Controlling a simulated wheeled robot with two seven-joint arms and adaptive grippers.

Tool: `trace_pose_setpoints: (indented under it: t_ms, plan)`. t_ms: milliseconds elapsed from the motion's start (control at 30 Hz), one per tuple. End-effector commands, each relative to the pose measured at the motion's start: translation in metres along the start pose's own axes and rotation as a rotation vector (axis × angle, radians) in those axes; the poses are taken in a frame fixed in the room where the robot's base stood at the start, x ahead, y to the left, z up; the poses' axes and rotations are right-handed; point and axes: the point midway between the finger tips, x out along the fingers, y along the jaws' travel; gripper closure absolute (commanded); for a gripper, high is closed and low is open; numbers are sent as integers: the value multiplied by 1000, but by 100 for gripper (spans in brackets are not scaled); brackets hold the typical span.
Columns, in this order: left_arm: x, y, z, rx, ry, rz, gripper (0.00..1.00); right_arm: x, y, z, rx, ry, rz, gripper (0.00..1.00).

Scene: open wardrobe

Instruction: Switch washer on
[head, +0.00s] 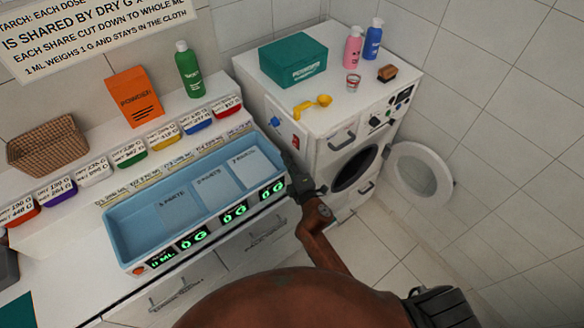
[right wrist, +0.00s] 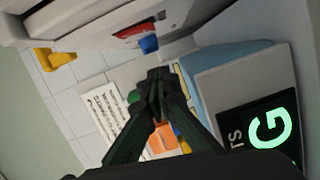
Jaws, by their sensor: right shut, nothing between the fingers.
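The white washer (head: 318,160) stands right of the counter, its round door (head: 419,170) swung open to the right. A red part (head: 296,141) that looks like a switch is on its left side face, near a blue knob (head: 277,122). In the right wrist view the red part (right wrist: 132,31) and blue knob (right wrist: 149,44) appear beyond the fingertips; the switch position is unclear. My right gripper (head: 288,162) is shut and empty, between the tray's right end and the washer, below the red part and apart from it. My left gripper is not in view.
A blue tray (head: 122,226) with lit green displays sits on the counter's front edge, close to my right gripper. The tiled floor in front is clear.

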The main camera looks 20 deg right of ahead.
Motion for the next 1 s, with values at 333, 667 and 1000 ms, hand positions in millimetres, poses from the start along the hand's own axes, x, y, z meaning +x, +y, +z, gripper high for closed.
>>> trace_pose_setpoints:
  t_ms: [333, 667, 1000]
  plan:
    - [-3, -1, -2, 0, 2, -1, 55, 23, 0, 33, -2, 0, 0, 100]
    - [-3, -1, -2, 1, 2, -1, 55, 24, -1, 39, 1, 0, -1, 100]
    - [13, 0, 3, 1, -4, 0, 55, 26, -5, 46, -79, 1, 19, 100]
